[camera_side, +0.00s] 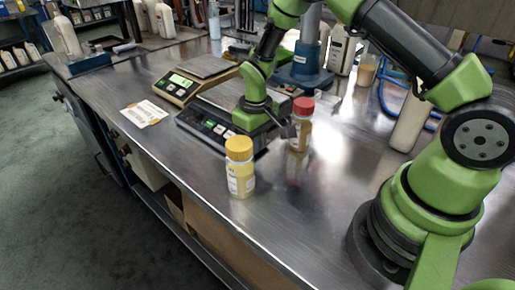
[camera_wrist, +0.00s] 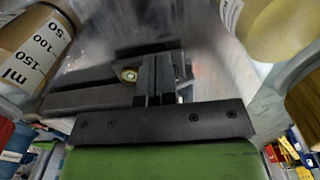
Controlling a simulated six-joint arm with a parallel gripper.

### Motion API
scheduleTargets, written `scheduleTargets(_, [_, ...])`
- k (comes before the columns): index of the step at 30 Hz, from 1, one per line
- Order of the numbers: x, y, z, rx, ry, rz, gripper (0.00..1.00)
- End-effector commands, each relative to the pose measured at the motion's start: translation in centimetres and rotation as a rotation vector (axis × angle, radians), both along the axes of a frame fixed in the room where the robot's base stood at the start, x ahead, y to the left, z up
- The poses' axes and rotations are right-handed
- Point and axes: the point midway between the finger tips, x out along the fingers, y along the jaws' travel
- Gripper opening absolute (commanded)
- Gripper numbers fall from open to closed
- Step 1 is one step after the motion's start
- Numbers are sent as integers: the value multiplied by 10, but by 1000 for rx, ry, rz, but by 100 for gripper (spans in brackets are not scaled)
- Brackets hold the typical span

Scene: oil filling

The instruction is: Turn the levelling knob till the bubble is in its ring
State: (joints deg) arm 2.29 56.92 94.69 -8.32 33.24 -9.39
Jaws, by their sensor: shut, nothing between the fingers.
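The near balance (camera_side: 214,127), dark with a steel pan, sits on the steel bench under my wrist. My gripper (camera_side: 288,130) is at its right edge, beside the red-capped jar, with its fingers together. In the wrist view the shut fingers of my gripper (camera_wrist: 158,72) point at the dark balance body (camera_wrist: 85,100). A small round bubble level (camera_wrist: 129,75), yellowish with a pale rim, shows just left of the fingers; I cannot tell where its bubble sits. The levelling knob cannot be made out, and whether the fingers touch it is hidden.
A red-capped jar (camera_side: 301,128) stands close to the gripper. A yellow-capped jar (camera_side: 240,167) stands in front of the balance. A second balance (camera_side: 182,84) with a lit display is behind, and a paper label (camera_side: 144,113) lies left.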

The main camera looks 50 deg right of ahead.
Motion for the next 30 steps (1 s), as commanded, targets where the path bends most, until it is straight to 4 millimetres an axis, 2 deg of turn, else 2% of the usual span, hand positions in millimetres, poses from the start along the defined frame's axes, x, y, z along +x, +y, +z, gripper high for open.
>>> scheduleTargets(1, [2, 6, -11, 1, -10, 34, 0])
scheduleTargets(14, [-7, 6, -9, 0, -8, 35, 0])
scheduleTargets(30, [-7, 4, 49, -1, -6, 28, 0])
